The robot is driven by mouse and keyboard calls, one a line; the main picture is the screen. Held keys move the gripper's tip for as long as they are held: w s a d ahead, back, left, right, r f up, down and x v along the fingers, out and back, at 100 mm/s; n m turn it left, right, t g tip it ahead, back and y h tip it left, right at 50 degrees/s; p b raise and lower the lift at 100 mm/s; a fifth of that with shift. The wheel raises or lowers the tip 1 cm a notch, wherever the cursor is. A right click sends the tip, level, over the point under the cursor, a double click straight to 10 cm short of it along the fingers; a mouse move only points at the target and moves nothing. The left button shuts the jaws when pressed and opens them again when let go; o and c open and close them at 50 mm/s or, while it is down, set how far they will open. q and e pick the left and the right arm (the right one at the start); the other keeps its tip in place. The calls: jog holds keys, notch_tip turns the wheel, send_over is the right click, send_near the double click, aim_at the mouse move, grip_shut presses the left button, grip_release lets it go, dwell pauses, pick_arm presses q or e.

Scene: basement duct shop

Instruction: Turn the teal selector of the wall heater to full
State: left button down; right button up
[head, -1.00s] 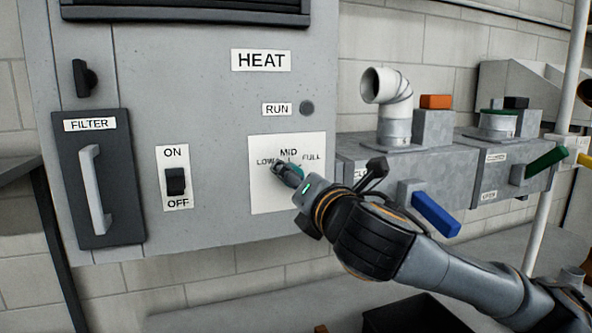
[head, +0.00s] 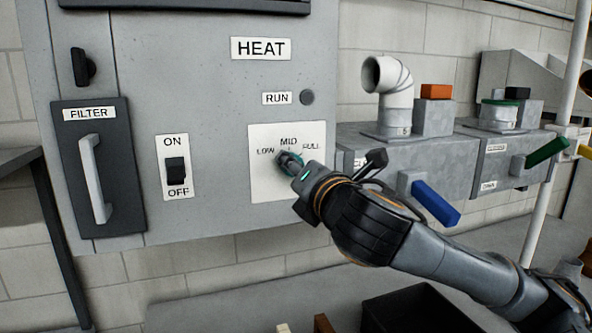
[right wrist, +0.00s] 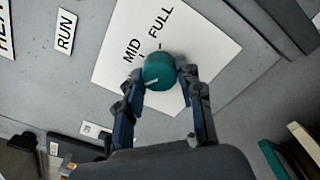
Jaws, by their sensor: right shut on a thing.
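The wall heater (head: 225,60) is a grey cabinet with a HEAT label and a white selector plate (head: 264,185) marked LOW, MID and FULL. The teal selector (right wrist: 159,70) is a round knob in the right wrist view, with a pale line on its lower part. My right gripper (right wrist: 160,76) has one finger on each side of it and is shut on it. In the head view my right gripper (head: 290,160) covers most of the selector, so I cannot tell its exact setting. My left gripper is not in view.
Left of the plate are an ON/OFF switch (head: 176,171) and a filter door (head: 120,190) with a handle. The RUN lamp (head: 307,97) looks dark. Right of the heater are grey ducts (head: 390,150) with a blue lever (head: 436,204) close above my forearm and a green lever (head: 547,152).

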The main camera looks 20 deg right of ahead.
jog(key=m+b, duration=0.5)
jog(key=m, duration=1.8)
jog(key=shift+a+f+h, duration=0.1)
jog(key=shift+h, duration=0.2)
jog(key=shift+m, duration=0.5)
jog(key=o, duration=0.9)
jog(key=shift+o, duration=1.4)
